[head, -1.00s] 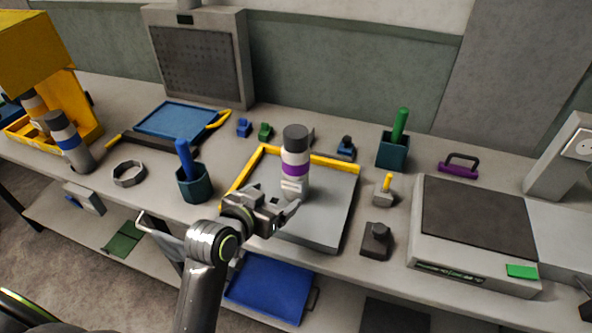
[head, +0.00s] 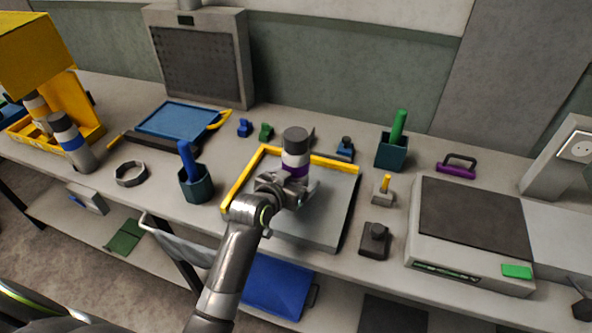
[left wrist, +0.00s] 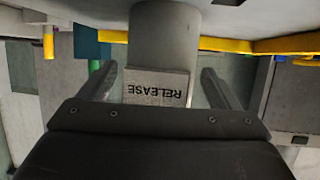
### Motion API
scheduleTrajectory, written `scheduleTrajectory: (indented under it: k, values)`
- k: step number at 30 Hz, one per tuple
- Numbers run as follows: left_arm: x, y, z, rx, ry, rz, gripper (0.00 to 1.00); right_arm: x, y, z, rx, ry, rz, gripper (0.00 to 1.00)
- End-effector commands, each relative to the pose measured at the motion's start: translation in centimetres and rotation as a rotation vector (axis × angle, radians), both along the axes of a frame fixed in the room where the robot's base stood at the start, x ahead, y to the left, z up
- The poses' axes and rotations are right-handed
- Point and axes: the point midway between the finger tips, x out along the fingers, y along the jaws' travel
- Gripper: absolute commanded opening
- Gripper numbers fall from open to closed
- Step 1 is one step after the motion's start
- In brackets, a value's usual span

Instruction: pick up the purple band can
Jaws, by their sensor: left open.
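The purple band can (head: 295,142) has a dark grey cap, a white body and a purple band. It stands upright on a grey tray (head: 325,222) with yellow edges. My left gripper (head: 290,188) is at the can's near side, low on its body, and hides its lower part. In the left wrist view the can's grey body (left wrist: 165,35) and a grey block marked RELEASE (left wrist: 157,88) lie between the two spread fingers. The left gripper is open, with gaps beside the block. My right gripper is not in view.
A teal cup (head: 195,184) with a blue handle stands left of the tray. A small grey block with a yellow peg (head: 382,192) and a dark knobbed block (head: 375,240) stand to its right, beside a scale-like box (head: 470,235). A blue-banded can (head: 70,140) stands far left.

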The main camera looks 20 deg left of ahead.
Motion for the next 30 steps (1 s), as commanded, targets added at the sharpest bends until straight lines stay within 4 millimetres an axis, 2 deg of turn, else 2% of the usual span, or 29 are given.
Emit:
scheduleTrajectory:
  k: [3, 11, 23, 30]
  values:
    - [0.60, -0.10, -0.21, 0.001, -0.001, 0.000, 0.85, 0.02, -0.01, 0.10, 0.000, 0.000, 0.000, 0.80]
    - [0.69, -0.11, -0.31, 0.000, -0.001, 0.001, 0.85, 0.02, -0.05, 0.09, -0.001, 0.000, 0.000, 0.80]
    - [0.65, -0.11, -0.31, 0.001, 0.000, 0.000, 0.34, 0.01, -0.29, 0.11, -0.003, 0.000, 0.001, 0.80]
    - [0.68, -0.11, -0.06, 0.000, -0.003, 0.000, 0.34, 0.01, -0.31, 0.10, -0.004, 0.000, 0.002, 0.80]
